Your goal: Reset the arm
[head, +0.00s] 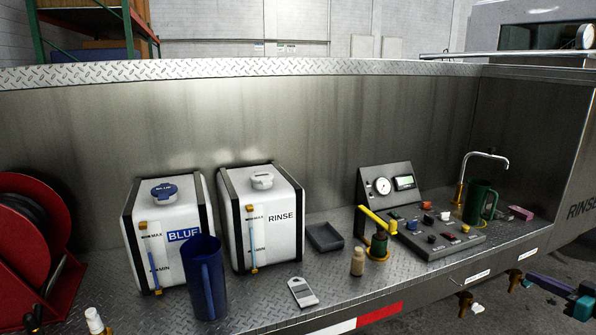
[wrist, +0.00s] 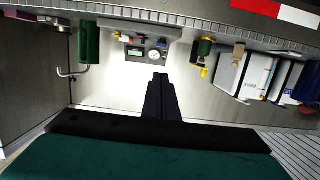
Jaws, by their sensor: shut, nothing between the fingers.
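My gripper (wrist: 160,77) is in the middle of the wrist view, its two dark fingers together with nothing between them. It points at the steel back wall and touches nothing that I can see. The wrist view is upside down, with the loader deck along its top edge. A teal and purple piece, which may be part of my arm, shows at the lower right edge of the head view, in front of the deck; I cannot tell the fingers there.
On the deck stand the BLUE tank (head: 183,262), RINSE tank (head: 265,245), blue jug (head: 207,280), grey tray (head: 325,237), control panel (head: 425,240), tap (head: 487,155) and green jug (head: 480,202). A red hose reel (head: 35,215) is at left. Brass valves (head: 465,302) hang below the front edge.

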